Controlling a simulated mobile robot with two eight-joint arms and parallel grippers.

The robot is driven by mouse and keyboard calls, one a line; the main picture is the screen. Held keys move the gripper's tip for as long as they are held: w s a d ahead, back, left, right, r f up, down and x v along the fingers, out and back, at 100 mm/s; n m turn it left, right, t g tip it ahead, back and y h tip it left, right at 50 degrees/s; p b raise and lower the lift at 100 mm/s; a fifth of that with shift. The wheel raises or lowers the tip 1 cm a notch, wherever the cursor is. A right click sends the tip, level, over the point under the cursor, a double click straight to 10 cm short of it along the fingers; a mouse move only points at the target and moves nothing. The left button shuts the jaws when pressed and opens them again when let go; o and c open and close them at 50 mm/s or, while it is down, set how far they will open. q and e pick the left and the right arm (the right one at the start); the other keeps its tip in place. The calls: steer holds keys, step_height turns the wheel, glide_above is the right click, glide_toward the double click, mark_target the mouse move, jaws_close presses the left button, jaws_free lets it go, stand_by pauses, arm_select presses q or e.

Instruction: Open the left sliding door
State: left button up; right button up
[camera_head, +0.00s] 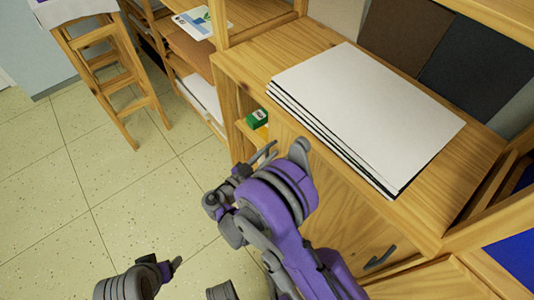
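The wooden cabinet front below the counter has a door panel (335,195) with a dark handle (380,257) near its lower right. Left of this panel there is a gap in the front, and a green box (257,118) shows inside. My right gripper (274,150) is in front of the panel's left part, close to the gap. Its two thin fingers look slightly apart with nothing between them. I cannot tell whether they touch the panel. My purple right arm hides part of the front. My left gripper (175,263) is low at the left, over the floor, its fingers mostly hidden.
A stack of large white sheets (365,110) lies on the wooden counter (245,62). Open shelves (192,48) with papers stand to the left. A wooden stool (115,80) stands at the upper left. The tiled floor (60,200) between is clear.

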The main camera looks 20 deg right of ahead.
steer(key=v, duration=1.1)
steer(key=shift+p, duration=0.4)
